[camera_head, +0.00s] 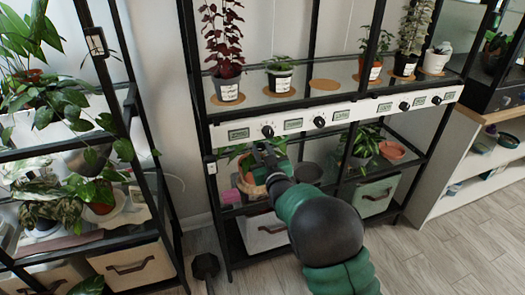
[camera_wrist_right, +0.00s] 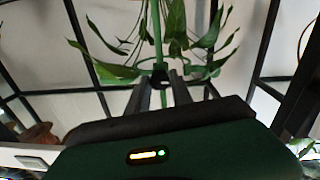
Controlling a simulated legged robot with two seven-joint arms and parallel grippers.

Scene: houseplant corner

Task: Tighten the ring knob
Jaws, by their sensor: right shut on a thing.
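In the wrist view a small black knob (camera_wrist_right: 160,73) sits low on an upright green stake (camera_wrist_right: 157,30), with long green leaves around it. In the head view my right gripper (camera_head: 262,152) reaches under the white label panel, over a plant (camera_head: 236,152) on the lower shelf. The gripper and arm hide much of this plant and the contact there. My left gripper is not in view.
A white panel (camera_head: 293,124) with several black dials and labels runs just above my right gripper. Black rack posts (camera_head: 197,90) stand close by.

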